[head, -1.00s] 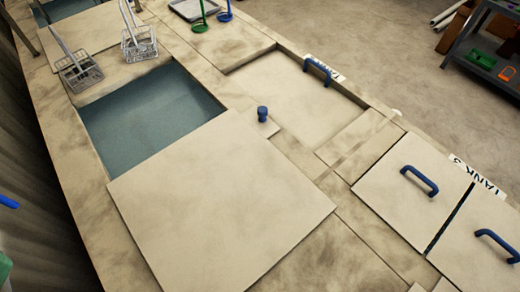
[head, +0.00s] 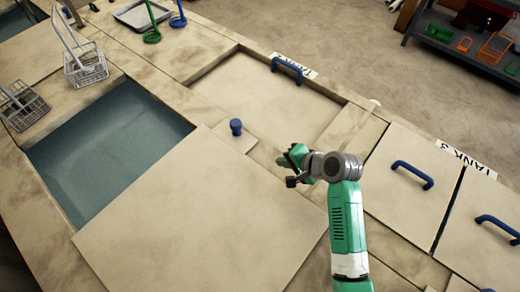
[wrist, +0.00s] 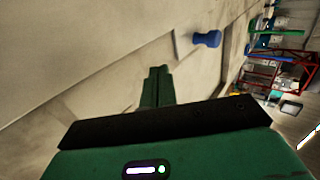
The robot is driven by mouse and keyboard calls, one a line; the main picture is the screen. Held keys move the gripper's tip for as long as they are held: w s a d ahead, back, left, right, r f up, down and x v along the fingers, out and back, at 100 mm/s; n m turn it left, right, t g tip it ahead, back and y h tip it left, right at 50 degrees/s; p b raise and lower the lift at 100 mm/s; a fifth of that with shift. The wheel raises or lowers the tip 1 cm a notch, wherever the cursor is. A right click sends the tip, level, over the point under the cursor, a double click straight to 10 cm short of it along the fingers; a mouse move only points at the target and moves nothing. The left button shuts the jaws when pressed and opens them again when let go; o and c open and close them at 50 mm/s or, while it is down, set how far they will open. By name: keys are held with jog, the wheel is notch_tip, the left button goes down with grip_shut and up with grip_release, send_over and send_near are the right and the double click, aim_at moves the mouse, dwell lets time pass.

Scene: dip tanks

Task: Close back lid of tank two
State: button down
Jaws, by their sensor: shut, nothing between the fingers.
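A tank (head: 110,150) at the left stands partly open, with blue-grey liquid showing. A large flat beige lid (head: 200,225) lies beside the opening, towards the front. A blue knob (head: 236,127) stands on a small beige tab at that lid's far corner; it also shows in the wrist view (wrist: 207,39). Behind it, a recessed beige panel (head: 265,100) has a blue handle (head: 287,69) beside a label that I cannot read fully. My gripper (head: 285,161) is shut and empty, above the lids and right of the knob, apart from it. Its green fingers (wrist: 157,88) show together in the wrist view.
Two lids with blue handles (head: 412,174) lie at the right by a "TANK 3" label (head: 466,160). Wire baskets (head: 84,65) stand at the tank's far left. A tray (head: 143,14) and green and blue hooked tools (head: 152,37) lie further back. A grey shelf (head: 455,50) stands beyond.

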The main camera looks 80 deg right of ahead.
jog(key=x, duration=0.9)
jog(key=shift+w, duration=0.1)
jog(key=w, duration=0.1)
jog(key=w+d, duration=0.1)
jog(key=w, duration=0.1)
jog(key=shift+w+d+f+p, duration=0.2)
jog(key=shift+d+f+p, duration=0.05)
jog(key=shift+d+p, duration=0.15)
jog(key=shift+w+d, duration=0.2)
jog(key=shift+w, duration=0.25)
jog(key=shift+f, duration=0.1)
